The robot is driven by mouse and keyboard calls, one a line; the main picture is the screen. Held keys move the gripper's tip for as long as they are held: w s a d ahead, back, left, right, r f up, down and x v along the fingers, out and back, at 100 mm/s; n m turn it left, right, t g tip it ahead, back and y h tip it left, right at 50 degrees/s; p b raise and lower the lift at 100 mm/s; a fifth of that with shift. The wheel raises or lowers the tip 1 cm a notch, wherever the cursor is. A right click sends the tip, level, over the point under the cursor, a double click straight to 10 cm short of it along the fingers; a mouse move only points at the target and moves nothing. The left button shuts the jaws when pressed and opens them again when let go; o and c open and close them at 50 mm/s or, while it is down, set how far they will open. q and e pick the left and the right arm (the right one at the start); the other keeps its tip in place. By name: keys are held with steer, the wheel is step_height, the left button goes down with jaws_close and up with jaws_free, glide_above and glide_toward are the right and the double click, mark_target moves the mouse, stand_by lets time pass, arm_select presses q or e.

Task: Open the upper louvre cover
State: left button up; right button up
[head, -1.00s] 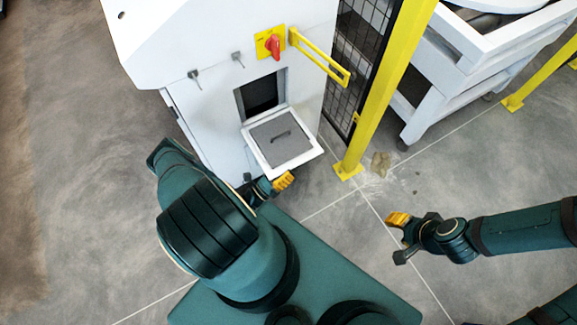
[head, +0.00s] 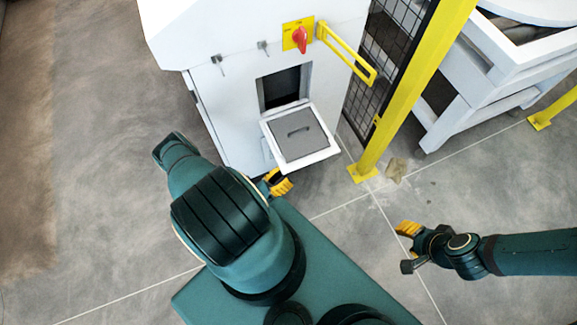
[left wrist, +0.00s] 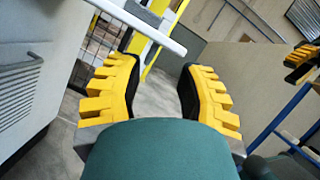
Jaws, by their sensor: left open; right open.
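A white cabinet (head: 232,105) has a dark rectangular opening (head: 281,88) in its front. Below the opening a white-framed cover with a grey panel and handle (head: 299,134) is folded down and sticks out from the front; I take it to be the upper louvre cover. My left gripper (head: 279,183) is open and empty, just below the cover's left side, partly hidden by my arm. In the left wrist view the open jaws (left wrist: 160,85) hold nothing, with a white bar-like edge (left wrist: 135,20) above. My right gripper (head: 407,240) is open and empty, away from the cabinet.
A red knob on a yellow plate (head: 300,36) and a yellow bracket (head: 348,55) sit above the opening. A yellow post (head: 408,95) with mesh fence stands right. Slats (left wrist: 16,100) and a small handle (left wrist: 20,64) show on the left wrist view's wall.

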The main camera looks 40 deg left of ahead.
arm_select(q)
steer(key=shift+v, duration=2.95)
steer(key=v, duration=1.2)
